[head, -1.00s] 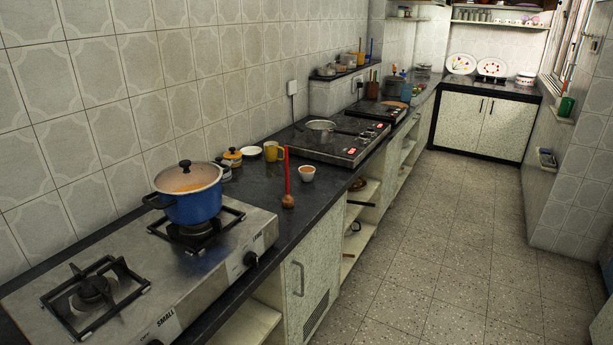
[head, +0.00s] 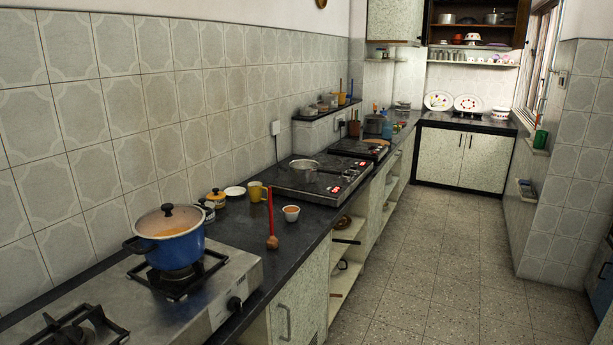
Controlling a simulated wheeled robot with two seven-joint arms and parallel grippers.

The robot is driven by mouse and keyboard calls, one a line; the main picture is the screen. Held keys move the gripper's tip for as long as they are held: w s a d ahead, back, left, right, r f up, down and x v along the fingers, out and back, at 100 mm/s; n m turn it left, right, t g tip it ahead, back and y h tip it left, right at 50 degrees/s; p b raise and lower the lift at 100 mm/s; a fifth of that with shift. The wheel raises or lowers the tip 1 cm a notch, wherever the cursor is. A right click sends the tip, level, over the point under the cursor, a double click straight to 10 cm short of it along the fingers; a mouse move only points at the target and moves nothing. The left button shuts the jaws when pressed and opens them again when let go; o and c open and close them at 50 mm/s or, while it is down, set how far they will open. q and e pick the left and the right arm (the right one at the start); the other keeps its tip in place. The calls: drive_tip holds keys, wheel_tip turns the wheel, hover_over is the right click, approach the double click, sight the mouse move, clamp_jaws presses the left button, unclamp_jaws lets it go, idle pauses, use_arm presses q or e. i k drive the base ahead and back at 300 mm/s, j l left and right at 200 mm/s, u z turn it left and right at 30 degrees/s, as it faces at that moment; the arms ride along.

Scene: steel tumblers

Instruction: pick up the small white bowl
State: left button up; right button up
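A small white bowl (head: 291,213) with orange-brown contents stands upright on the dark counter, close to its front edge. It is just right of a red-handled wooden utensil (head: 271,222) and in front of the black cooktop. Neither of my grippers shows in the head view.
A blue pot (head: 170,238) with a glass lid stands on the steel gas stove (head: 230,275). A yellow mug (head: 257,191), a white saucer (head: 235,191) and small jars (head: 215,198) are behind the bowl. A metal pan (head: 304,169) sits on the black cooktop (head: 320,182). The tiled floor (head: 430,270) is clear.

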sight(291, 214)
drive_tip(key=i+l+u, duration=0.35)
drive_tip(key=i+l, duration=0.35)
drive_tip(key=i+l+u, duration=0.2)
drive_tip(key=i+l, duration=0.2)
drive_tip(key=i+l+u, duration=0.15)
drive_tip(key=i+l, duration=0.15)
drive_tip(key=l, duration=0.2)
drive_tip(key=i+l+u, duration=0.2)
drive_tip(key=l, duration=0.3)
drive_tip(key=i, duration=0.1)
